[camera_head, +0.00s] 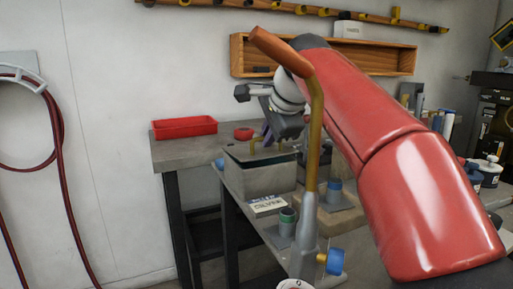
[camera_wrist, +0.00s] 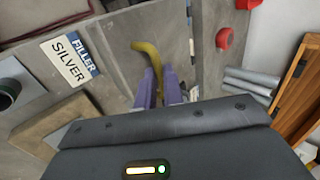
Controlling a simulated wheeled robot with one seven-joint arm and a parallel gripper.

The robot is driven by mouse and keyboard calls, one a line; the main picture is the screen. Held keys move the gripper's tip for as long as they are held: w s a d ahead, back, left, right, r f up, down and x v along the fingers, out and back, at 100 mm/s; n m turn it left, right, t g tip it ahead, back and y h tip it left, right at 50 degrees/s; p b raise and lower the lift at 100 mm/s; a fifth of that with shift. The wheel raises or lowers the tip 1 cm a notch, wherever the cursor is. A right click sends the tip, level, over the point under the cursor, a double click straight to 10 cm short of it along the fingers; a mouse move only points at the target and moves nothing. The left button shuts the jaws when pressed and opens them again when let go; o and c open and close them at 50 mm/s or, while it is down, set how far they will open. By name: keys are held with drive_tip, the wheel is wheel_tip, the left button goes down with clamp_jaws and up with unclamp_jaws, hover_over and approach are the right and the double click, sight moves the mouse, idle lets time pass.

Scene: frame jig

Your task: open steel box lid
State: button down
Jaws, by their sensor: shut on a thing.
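The grey steel box (camera_head: 258,178) stands on the bench in the head view, with its flat lid (camera_head: 240,152) on top. A dark line runs between lid and box; I cannot tell how far the lid is raised, if at all. The lid has a bent yellow handle (camera_wrist: 146,49), seen in the wrist view. My gripper (camera_head: 270,139) is above the lid in the head view. In the wrist view the purple fingers of my gripper (camera_wrist: 160,82) are shut on the handle. The box's inside is hidden.
A torch with a brass tube (camera_head: 315,130) rises in front, close to my arm. A silver filler card (camera_head: 268,206) and a green-topped cup (camera_head: 287,222) lie before the box. A red tray (camera_head: 184,128) and red ring (camera_wrist: 224,38) are nearby.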

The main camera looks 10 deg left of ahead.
drive_tip(key=shift+w+a+r, duration=0.2)
drive_tip(key=shift+w+r, duration=0.05)
drive_tip(key=shift+r, duration=0.35)
drive_tip(key=shift+w+a+r, duration=0.25)
drive_tip(key=shift+w+r, duration=0.05)
drive_tip(key=shift+r, duration=0.25)
drive_tip(key=shift+w+a+r, duration=0.2)
drive_tip(key=shift+w+r, duration=0.05)
drive_tip(key=shift+r, duration=0.4)
